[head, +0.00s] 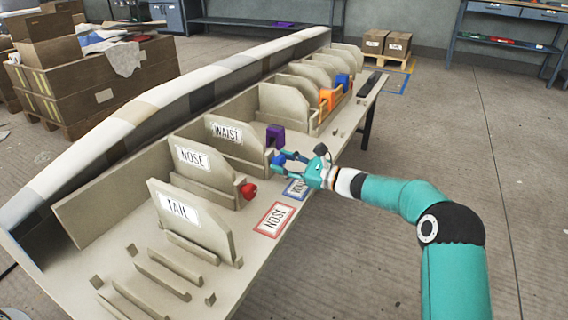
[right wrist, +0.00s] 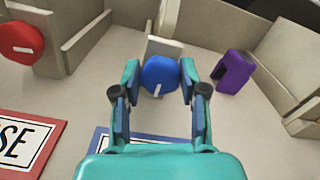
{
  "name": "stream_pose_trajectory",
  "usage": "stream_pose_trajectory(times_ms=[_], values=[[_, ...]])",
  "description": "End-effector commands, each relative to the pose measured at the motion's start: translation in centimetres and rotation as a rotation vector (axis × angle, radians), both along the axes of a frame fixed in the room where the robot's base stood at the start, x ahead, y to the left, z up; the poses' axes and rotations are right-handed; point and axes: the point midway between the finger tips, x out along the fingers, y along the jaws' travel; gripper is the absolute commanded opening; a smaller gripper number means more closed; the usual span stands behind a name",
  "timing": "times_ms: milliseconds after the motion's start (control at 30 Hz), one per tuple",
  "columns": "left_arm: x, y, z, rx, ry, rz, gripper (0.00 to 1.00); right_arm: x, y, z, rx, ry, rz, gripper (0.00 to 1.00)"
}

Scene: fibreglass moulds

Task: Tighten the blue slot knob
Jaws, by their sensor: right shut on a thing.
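The blue slot knob (right wrist: 160,75) is a round blue knob with a white mark on its face, in front of a pale upright block. My right gripper (right wrist: 160,84) has a finger on each side of it and is shut on it. In the head view, the blue knob (head: 278,159) shows between the fingertips of my right gripper (head: 282,161), beside the WAIST panel (head: 228,132). The contact points are partly hidden by the fingers. My left gripper is not in view.
A red knob (head: 249,190) sits by the NOSE panel (head: 192,157). A purple clamp-like piece (head: 275,136) stands close behind the gripper. Red-bordered (head: 275,219) and blue-bordered (head: 297,188) labels lie on the table's edge. Orange pieces (head: 327,99) are farther back.

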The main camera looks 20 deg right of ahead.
Motion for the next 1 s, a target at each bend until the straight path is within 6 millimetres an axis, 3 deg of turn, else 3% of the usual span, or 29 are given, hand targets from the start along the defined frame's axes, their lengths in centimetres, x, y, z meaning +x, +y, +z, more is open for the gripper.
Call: stream_pose_trajectory(times_ms=[367, 1000], values=[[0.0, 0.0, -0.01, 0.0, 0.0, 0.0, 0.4, -0.02, -0.01, -0.07, 0.075, 0.075, 0.005, 0.07], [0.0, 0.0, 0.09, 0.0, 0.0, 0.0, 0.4, 0.1, -0.26, -0.05, 0.383, 0.38, 0.003, 0.07]])
